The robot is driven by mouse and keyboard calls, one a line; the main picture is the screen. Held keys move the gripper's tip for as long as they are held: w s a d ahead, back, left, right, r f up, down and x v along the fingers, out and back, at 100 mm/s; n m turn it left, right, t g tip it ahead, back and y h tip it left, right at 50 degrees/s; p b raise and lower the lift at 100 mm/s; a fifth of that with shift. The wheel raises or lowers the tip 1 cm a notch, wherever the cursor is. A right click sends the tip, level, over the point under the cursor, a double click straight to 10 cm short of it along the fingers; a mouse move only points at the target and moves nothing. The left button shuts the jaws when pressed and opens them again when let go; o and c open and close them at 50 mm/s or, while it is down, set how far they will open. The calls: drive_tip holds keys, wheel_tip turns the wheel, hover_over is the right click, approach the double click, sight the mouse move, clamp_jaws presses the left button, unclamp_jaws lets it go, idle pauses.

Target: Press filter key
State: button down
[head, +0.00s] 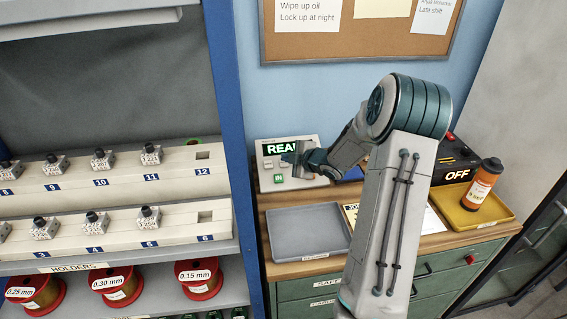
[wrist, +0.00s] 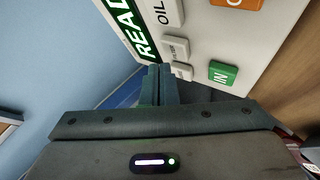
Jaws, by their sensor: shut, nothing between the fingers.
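The white control box (head: 302,182) stands on the bench below the pinboard, its green display reading "REA…" in the head view and "READ…" in the wrist view. In the wrist view its face shows pale keys, including a middle one (wrist: 176,48) and a lower one (wrist: 182,71) beside my fingertips. Their lettering is too small to read surely, so I cannot tell which is the filter key. A green IN key (wrist: 223,73) is to the right. My gripper (wrist: 160,68) is shut and empty, its tips at the box face; contact cannot be told. It covers part of the box in the head view (head: 290,157).
A grey tray (head: 308,232) lies in front of the box. A yellow tray (head: 470,213) with an orange bottle (head: 483,184) and a box marked OFF (head: 457,174) are at the right. A shelf rack with a blue post (head: 229,100) stands close on the left.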

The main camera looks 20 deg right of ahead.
drive_tip(key=shift+f, duration=0.15)
drive_tip(key=shift+w+f+b, duration=0.15)
drive_tip(key=shift+f+b, duration=0.1)
drive_tip(key=shift+b, duration=0.1)
drive_tip(key=shift+w+f+b, duration=0.15)
drive_tip(key=shift+f+b, duration=0.15)
drive_tip(key=shift+f, duration=0.1)
idle(0.6)
drive_tip(key=shift+r, duration=0.1)
drive_tip(key=shift+s+r+p, duration=0.3)
drive_tip(key=shift+r+p, duration=0.15)
drive_tip(key=shift+r, duration=0.2)
drive_tip(key=shift+r, duration=0.1)
drive_tip(key=shift+s+a+r+p, duration=0.1)
drive_tip(key=shift+s+r+p, duration=0.2)
drive_tip(key=shift+r+p, duration=0.35)
drive_tip(key=shift+s+a+r+p, duration=0.1)
drive_tip(key=shift+s+r+p, duration=0.3)
drive_tip(key=shift+r, duration=0.45)
drive_tip(key=shift+s+r+p, duration=0.25)
drive_tip(key=shift+r+p, duration=0.25)
drive_tip(key=shift+r, duration=0.25)
